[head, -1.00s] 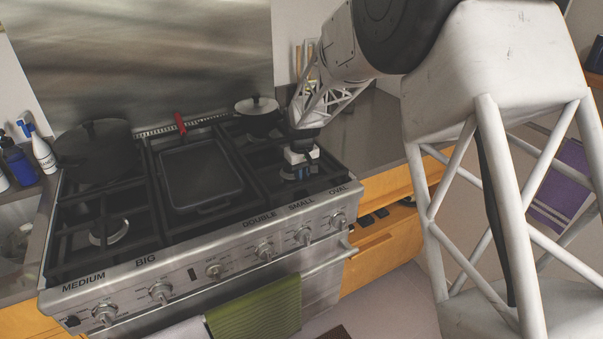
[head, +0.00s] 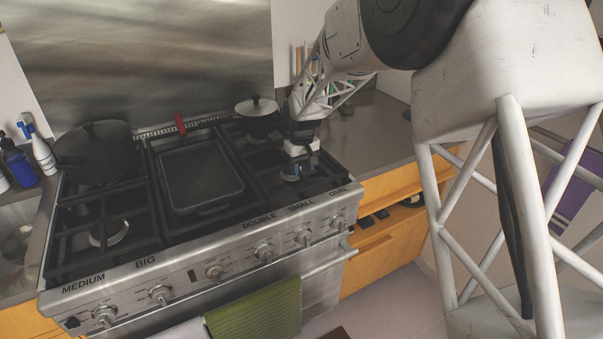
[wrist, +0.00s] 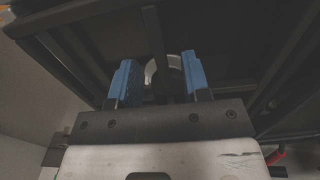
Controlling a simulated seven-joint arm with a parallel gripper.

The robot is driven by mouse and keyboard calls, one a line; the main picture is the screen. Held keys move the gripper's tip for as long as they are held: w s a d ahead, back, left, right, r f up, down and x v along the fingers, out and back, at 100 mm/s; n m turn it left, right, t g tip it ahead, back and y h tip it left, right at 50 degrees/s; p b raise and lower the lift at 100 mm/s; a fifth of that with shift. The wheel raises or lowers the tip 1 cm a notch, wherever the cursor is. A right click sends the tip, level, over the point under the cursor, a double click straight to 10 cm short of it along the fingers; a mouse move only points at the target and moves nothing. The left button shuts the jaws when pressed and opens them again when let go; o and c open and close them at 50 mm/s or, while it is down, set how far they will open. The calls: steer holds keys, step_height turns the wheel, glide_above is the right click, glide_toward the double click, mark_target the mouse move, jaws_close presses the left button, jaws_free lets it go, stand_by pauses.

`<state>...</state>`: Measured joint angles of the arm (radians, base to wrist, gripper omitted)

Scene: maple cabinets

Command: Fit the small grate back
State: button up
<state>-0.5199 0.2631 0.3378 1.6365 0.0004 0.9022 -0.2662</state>
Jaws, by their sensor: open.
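The black cooktop grate on the right (head: 266,183) lies over the burners above the SMALL and OVAL labels. I cannot tell which part is the small grate or whether it is fully seated. My gripper (head: 299,170) points down over the front right burner area. In the wrist view, its two blue fingers (wrist: 159,82) stand apart, with a dark grate bar (wrist: 153,32) and a pale burner ring (wrist: 151,72) showing between and beyond them. I see nothing clamped in the fingers. My gripper hides part of the burner in the head view.
A large lidded pot (head: 97,155) stands back left and a smaller lidded pot (head: 258,122) back right. The counter to the right (head: 375,135) is mostly clear. A drawer below it (head: 385,222) seems open.

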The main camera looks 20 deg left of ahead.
steer(key=shift+r, duration=2.3)
steer(key=shift+d+r, duration=0.1)
steer(key=shift+s+d+r, duration=0.1)
steer(key=shift+d+r, duration=0.1)
steer(key=shift+d, duration=0.1)
steer(key=s+d+r+m, duration=0.2)
steer(key=s+d+r, duration=0.3)
steer(key=d, duration=0.4)
steer(key=s+d+r+m+t, duration=0.1)
steer(key=s+d+r, duration=0.4)
steer(key=d, duration=0.4)
steer(key=s+d+r+m, duration=0.2)
steer(key=s+d+r, duration=0.1)
steer(key=s+d, duration=0.5)
steer(key=s+d+m, duration=0.1)
steer(key=s+d, duration=0.4)
steer(key=s, duration=0.3)
steer(key=s+d+f+m+t, duration=0.1)
steer(key=s+d, duration=0.4)
steer(key=s, duration=0.3)
steer(key=s+d+f+m, duration=0.1)
steer(key=s+d+m, duration=0.1)
steer(key=s+d, duration=0.3)
steer(key=s, duration=0.4)
steer(key=shift+d+t, duration=0.2)
steer(key=shift+t, duration=0.1)
